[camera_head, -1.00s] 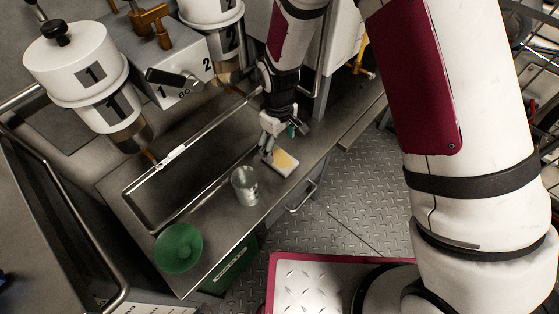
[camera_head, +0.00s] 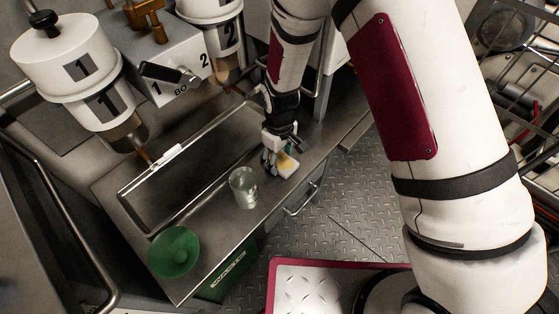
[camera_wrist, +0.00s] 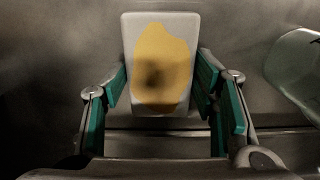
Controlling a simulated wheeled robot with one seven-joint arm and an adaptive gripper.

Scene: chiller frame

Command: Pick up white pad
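The white pad (camera_head: 289,165) has a yellow-brown stain on its face. It lies near the front edge of the steel counter in the head view, partly covered by my gripper (camera_head: 275,161). In the wrist view the white pad (camera_wrist: 187,28) sits between the two teal-lined fingers of my gripper (camera_wrist: 162,75), one finger along each long side. The fingers stand apart by about the pad's width. Whether they touch its edges cannot be told for sure.
A clear glass beaker (camera_head: 243,188) stands close left of the pad; it also shows in the wrist view (camera_wrist: 300,68). A recessed tray (camera_head: 130,200) and dispensers (camera_head: 75,58) stand behind.

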